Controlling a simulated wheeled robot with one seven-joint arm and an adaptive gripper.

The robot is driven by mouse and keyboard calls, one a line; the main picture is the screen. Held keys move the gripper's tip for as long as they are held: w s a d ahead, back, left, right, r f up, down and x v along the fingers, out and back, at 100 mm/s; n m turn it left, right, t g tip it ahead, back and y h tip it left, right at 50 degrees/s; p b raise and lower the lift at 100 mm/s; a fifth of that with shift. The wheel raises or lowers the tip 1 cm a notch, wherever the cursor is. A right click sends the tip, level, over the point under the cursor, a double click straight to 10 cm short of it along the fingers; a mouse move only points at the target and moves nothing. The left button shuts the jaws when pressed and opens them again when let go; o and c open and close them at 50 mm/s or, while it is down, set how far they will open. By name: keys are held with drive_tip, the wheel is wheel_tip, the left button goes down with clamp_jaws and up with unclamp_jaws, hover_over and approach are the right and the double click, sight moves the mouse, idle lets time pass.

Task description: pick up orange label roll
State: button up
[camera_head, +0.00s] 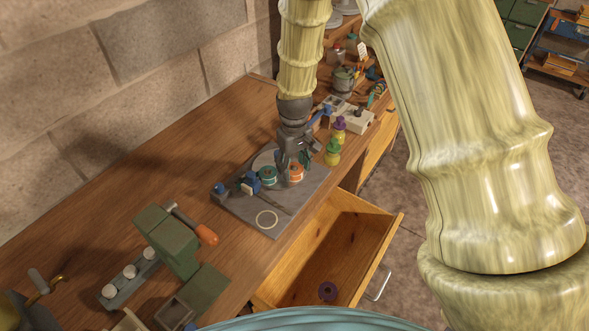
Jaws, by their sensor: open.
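The orange label roll (296,173) stands on a grey mat (240,205) on the wooden workbench. My gripper (291,172) is open and points down at the orange roll, with its fingers close around or just above it. I cannot tell whether the fingers touch it. Part of the roll is hidden behind the fingers. A teal roll (267,176) sits just left of the orange one on the same mat.
An open drawer (335,250) juts out in front of the mat and holds a small purple item (327,291). A green vise-like tool (166,240) stands at the left front. Bare wood (130,190) lies left.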

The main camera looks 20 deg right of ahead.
drive_tip(key=shift+f, duration=0.3)
drive_tip(key=c, duration=0.7)
drive_tip(key=shift+o, duration=0.2)
drive_tip(key=shift+r, duration=0.1)
